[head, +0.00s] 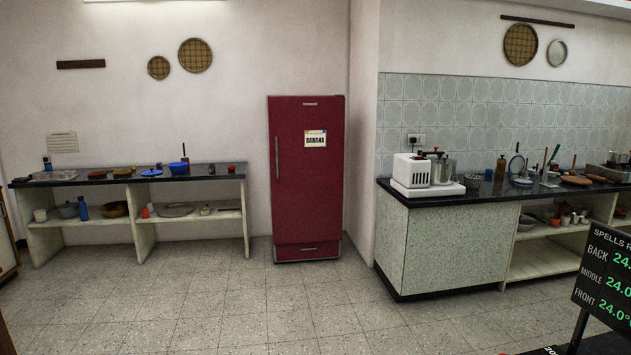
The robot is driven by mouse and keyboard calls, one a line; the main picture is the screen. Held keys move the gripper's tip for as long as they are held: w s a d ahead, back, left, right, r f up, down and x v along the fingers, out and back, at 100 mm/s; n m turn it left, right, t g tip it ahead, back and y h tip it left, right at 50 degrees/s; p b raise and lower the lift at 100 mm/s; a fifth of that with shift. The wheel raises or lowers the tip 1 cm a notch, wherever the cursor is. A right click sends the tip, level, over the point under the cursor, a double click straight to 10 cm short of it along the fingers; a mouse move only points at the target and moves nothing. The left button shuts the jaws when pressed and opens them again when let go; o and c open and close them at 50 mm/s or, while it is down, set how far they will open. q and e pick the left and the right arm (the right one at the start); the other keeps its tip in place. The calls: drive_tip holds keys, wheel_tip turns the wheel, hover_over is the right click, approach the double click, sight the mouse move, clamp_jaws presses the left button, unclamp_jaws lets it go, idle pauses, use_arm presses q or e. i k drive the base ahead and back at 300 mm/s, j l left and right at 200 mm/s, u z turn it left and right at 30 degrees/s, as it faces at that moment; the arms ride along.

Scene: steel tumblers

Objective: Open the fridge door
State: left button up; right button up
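The fridge (309,200) is a tall dark red unit against the back wall, near the middle of the head view. Its door is shut flush with the body. A long vertical handle (277,158) runs along the upper left side of the door. A small label reading "BANANA" (316,139) is on the door's upper part. A lower panel with a short horizontal pull (309,249) is at the bottom. Neither of my grippers shows in the head view, and the fridge stands well away across the floor.
The tiled floor (250,310) before the fridge is clear. A low shelf counter (140,225) with dishes stands at left. A counter (450,240) with appliances and a wall corner (362,150) are at right. A dark display board (608,280) stands at the lower right.

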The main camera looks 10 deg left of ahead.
sight(306, 133)
drive_tip(key=u, duration=0.45)
drive_tip(key=i, duration=5.9)
drive_tip(key=z, duration=0.35)
